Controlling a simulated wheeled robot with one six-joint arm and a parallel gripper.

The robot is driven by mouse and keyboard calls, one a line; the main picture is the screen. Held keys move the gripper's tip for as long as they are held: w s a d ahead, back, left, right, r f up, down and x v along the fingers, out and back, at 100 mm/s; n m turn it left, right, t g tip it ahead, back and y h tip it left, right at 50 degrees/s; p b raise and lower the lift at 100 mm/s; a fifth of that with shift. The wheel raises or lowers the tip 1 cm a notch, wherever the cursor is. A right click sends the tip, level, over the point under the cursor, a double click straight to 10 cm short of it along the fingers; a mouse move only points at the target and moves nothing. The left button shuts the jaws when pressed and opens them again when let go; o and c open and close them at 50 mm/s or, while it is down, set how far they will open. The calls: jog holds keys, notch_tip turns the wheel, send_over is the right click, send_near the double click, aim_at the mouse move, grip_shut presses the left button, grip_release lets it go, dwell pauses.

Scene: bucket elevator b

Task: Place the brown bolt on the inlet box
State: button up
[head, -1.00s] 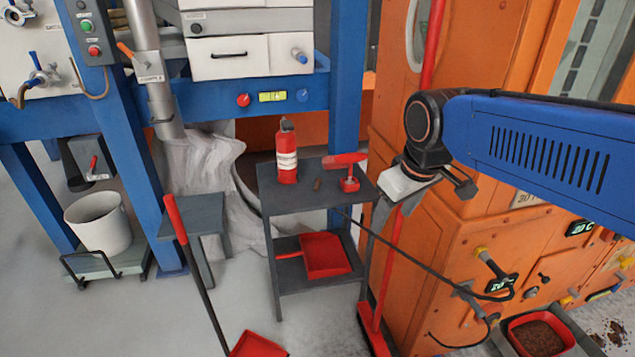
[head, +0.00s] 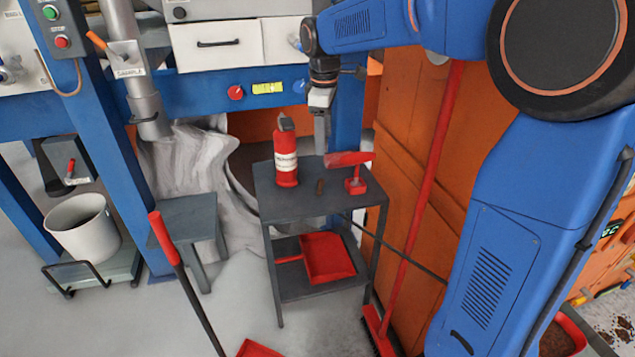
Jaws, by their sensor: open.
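The brown bolt (head: 320,187) is a small dark brown piece on the grey top of the small cart (head: 290,207). It sits between the red bottle and the red scoop-like tool. My gripper (head: 321,145) points down above the cart top, just above and behind the bolt, with nothing visible between its fingers. The fingers are small and seen nearly edge-on; it is open and apart from the bolt. I cannot tell which part is the inlet box.
A red bottle (head: 286,155) stands left of the bolt, and a red tool (head: 353,171) right of it. A red dustpan (head: 326,257) lies on the lower shelf. A red-handled broom (head: 421,195) stands right of the cart. A blue post (head: 347,115) rises behind.

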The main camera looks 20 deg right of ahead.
jog(key=w, duration=0.3)
send_over(319, 186)
jog(key=shift+n, duration=0.4)
jog(key=f, duration=1.2)
jog(key=shift+s+a, duration=0.2)
jog(key=shift+w+d+f, duration=0.1)
jog(key=shift+d+f, duration=0.05)
jog(key=shift+f, duration=2.8)
jog(key=shift+c, duration=0.6)
jog(key=c, duration=0.8)
jog(key=shift+r, duration=0.1)
